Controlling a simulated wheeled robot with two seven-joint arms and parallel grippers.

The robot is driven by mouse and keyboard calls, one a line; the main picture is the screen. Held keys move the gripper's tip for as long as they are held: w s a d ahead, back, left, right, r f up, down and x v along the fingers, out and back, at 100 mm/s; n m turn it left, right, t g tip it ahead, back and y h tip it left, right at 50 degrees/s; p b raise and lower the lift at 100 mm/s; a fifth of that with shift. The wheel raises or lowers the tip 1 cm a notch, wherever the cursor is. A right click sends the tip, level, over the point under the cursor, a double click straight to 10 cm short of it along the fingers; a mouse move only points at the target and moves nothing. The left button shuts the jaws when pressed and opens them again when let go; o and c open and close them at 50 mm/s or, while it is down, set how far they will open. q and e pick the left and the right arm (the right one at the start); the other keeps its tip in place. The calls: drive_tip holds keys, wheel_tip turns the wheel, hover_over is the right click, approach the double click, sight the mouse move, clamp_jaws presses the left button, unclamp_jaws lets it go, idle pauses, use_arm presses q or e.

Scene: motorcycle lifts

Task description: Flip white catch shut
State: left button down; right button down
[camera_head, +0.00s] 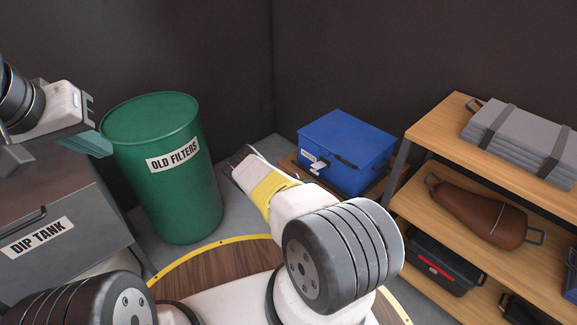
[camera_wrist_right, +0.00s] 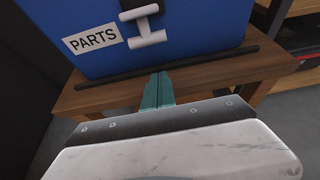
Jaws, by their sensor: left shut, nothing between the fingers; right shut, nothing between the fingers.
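The white catch (camera_head: 317,168) is on the front of a blue box (camera_head: 350,143). My left gripper (camera_head: 98,144) is shut and empty at the left, far from the box.
The box stands on a low wooden table (camera_wrist_right: 215,75) with a dark bar along its edge. A green barrel (camera_head: 168,195) stands left of it and a grey dip tank (camera_head: 60,225) at far left. Wooden shelves (camera_head: 425,135) with loaded goods stand close on the right.

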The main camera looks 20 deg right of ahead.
sight(318, 168)
drive_tip(key=shift+d+r, duration=0.15)
drive_tip(key=shift+r, duration=1.85)
